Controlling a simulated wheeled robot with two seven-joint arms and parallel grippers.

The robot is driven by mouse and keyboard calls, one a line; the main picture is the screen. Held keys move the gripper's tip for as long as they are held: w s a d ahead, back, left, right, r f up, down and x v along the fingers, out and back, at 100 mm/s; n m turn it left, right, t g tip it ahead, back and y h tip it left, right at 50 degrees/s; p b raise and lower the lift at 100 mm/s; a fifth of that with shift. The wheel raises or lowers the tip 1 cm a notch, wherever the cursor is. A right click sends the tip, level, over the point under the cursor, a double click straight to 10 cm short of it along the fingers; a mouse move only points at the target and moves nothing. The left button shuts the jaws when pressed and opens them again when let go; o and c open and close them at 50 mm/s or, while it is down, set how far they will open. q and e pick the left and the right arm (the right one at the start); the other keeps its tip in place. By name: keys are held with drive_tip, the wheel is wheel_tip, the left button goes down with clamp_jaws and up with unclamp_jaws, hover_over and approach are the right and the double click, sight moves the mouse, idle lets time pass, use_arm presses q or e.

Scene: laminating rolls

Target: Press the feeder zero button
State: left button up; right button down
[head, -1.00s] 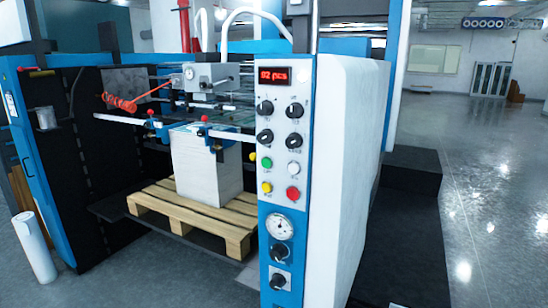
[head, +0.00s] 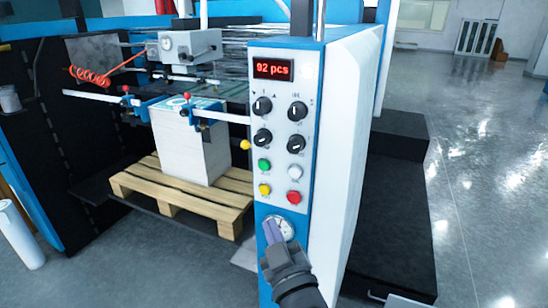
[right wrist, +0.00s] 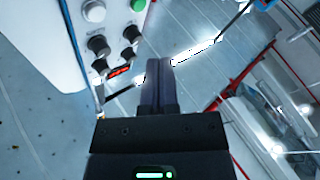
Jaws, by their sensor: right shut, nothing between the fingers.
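The feeder's control panel (head: 282,130) carries a red display (head: 273,69) reading "92 pcs" and several black knobs. Below them are a green button (head: 264,165), a white button (head: 295,172), a yellow button (head: 264,190) and a red button (head: 294,198). Their labels are too small to read, so I cannot tell which is the zero button. My right gripper (head: 271,228) is shut and empty, in front of the gauge and below the buttons, partly covering the gauge. In the right wrist view its fingers (right wrist: 160,78) point past the panel's display (right wrist: 120,72). My left gripper is not in view.
A paper stack (head: 190,145) stands on a wooden pallet (head: 165,190) left of the panel. A white roll (head: 20,235) stands at the far left. A black step (head: 395,220) lies right of the machine, with open floor beyond.

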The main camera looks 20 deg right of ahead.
sight(295, 172)
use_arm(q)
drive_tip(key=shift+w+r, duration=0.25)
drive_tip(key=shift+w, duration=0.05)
use_arm(e)
drive_tip(key=r, duration=0.3)
drive_tip(key=shift+w+r+t, duration=0.25)
drive_tip(key=shift+t, duration=0.15)
drive_tip(key=shift+w, duration=0.1)
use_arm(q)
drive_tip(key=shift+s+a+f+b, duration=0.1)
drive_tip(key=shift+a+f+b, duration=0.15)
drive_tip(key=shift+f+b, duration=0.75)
use_arm(e)
drive_tip(key=w+d, duration=0.5)
drive_tip(key=d, duration=0.1)
drive_tip(key=shift+w+d, duration=0.25)
drive_tip(key=shift+w, duration=0.15)
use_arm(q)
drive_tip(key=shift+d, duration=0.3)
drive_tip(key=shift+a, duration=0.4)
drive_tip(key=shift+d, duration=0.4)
